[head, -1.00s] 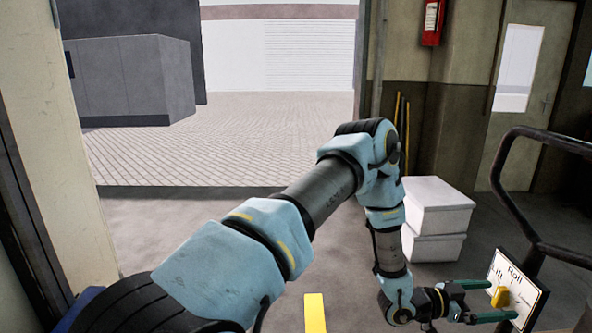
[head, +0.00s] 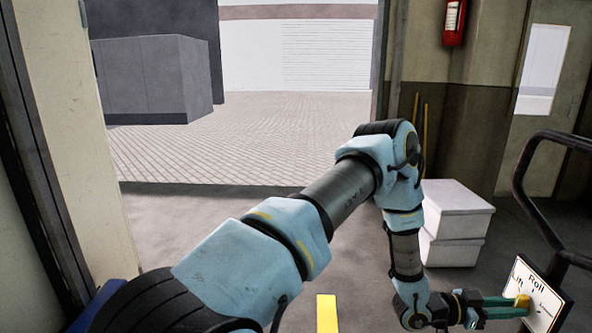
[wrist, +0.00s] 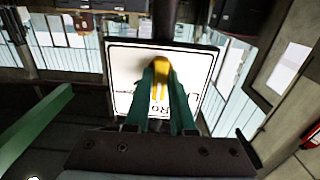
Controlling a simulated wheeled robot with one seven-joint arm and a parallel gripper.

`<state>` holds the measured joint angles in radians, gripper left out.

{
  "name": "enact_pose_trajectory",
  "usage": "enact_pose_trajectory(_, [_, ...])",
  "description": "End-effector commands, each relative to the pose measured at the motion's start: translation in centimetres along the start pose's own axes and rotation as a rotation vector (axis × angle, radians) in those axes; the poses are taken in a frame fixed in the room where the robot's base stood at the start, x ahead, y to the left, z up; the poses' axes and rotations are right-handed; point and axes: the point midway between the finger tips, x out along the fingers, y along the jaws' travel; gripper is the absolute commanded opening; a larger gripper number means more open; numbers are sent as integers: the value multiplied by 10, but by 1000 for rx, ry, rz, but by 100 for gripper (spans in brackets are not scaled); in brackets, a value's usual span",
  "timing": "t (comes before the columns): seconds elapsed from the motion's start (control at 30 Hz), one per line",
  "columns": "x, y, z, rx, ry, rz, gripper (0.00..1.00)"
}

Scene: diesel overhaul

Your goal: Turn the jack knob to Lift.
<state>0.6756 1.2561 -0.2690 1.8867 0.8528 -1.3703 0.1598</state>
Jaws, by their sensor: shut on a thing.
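The yellow jack knob (head: 522,301) sits on a white label plate (head: 545,308) at the lower right of the head view. The plate reads "Roll" at its top and "Lift" at its left. My gripper (head: 516,306) has green fingers and is shut on the knob. In the wrist view the knob (wrist: 160,78) stands between the two fingertips (wrist: 160,92), in front of the plate (wrist: 125,75). The fingers cover part of the plate's lettering. I cannot tell exactly which mark the knob points to.
A black tubular rail (head: 525,180) rises beside the plate on the right. Two white stacked boxes (head: 455,222) stand on the floor behind my arm. A red extinguisher (head: 455,22) hangs on the wall. The floor left of my arm is open toward a wide doorway.

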Motion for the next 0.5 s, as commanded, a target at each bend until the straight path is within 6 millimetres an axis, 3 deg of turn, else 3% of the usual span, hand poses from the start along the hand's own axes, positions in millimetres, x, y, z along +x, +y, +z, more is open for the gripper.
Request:
enact_pose_trajectory(0.17, [0,-1,1,-91,2,-2,2])
enact_pose_trajectory(0.5, [-1,-3,2,-645,2,-2,2])
